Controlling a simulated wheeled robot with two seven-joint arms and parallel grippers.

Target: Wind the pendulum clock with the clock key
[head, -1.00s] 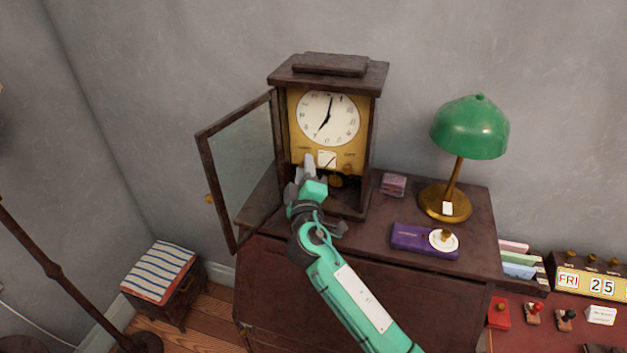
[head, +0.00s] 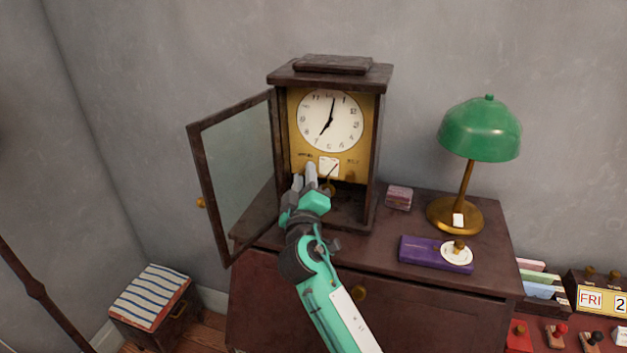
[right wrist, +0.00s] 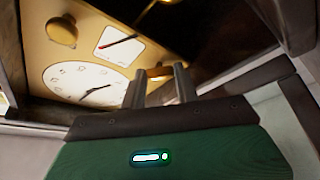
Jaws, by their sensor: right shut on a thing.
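The pendulum clock (head: 331,77) stands on a dark wooden cabinet with its glass door (head: 236,178) swung open to the left. Its white dial (head: 330,121) sits on a brass plate, with a small white gauge (head: 329,167) below. My right gripper (head: 305,178) is in front of the plate's lower left, fingers pointing at it. In the right wrist view, upside down, the fingers are shut on a small brass piece, seemingly the clock key (right wrist: 160,72), mostly hidden by the fingers. I cannot tell whether it is seated in the plate. My left gripper is out of view.
A green lamp (head: 480,130), a small pink box (head: 398,197) and a purple box (head: 420,252) stand on the cabinet right of the clock. A striped cushion (head: 150,295) lies on a stool at lower left. The open door stands close left of my right gripper.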

